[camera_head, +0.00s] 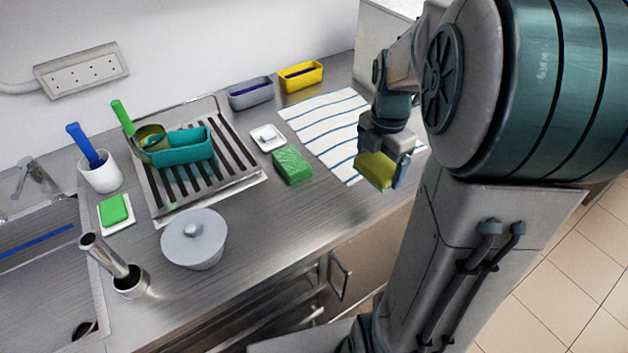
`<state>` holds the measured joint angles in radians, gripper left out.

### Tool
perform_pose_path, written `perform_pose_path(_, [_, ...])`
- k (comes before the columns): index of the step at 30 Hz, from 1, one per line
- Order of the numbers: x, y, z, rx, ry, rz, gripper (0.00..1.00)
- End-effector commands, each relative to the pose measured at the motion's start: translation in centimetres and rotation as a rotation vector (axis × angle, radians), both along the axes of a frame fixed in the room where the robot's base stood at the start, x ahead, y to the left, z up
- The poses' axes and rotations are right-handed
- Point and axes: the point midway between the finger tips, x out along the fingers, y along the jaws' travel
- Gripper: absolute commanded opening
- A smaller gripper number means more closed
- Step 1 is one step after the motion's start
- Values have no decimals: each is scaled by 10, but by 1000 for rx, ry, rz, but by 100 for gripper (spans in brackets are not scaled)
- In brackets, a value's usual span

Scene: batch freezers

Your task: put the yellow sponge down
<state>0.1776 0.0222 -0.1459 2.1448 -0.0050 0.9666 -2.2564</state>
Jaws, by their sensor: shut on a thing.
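My gripper (390,155) is at the right of the counter, near the front edge, pointing down. It is shut on the yellow sponge (375,170), which shows between its fingers. The sponge appears over the right part of the white towel with blue stripes (325,125). I cannot tell whether the sponge touches the towel or the counter or is held above them. Part of the sponge is hidden by a finger.
Grey (250,95) and yellow (301,77) bins stand behind. A drain rack (170,200) holds a teal bin (183,147). A lidded grey pot (194,243) stands in front. Bare counter (300,215) lies front centre.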

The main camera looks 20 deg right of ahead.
Motion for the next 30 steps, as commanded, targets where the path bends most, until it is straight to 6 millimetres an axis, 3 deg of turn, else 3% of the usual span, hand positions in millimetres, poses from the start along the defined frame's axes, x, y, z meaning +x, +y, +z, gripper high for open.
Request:
perform_pose_path(14, [4, 7, 1, 11, 7, 4, 61])
perform_pose_path(24, [22, 76, -42, 11, 11, 8, 61])
perform_pose_path(30, [30, 107, -61, 10, 8, 5, 61])
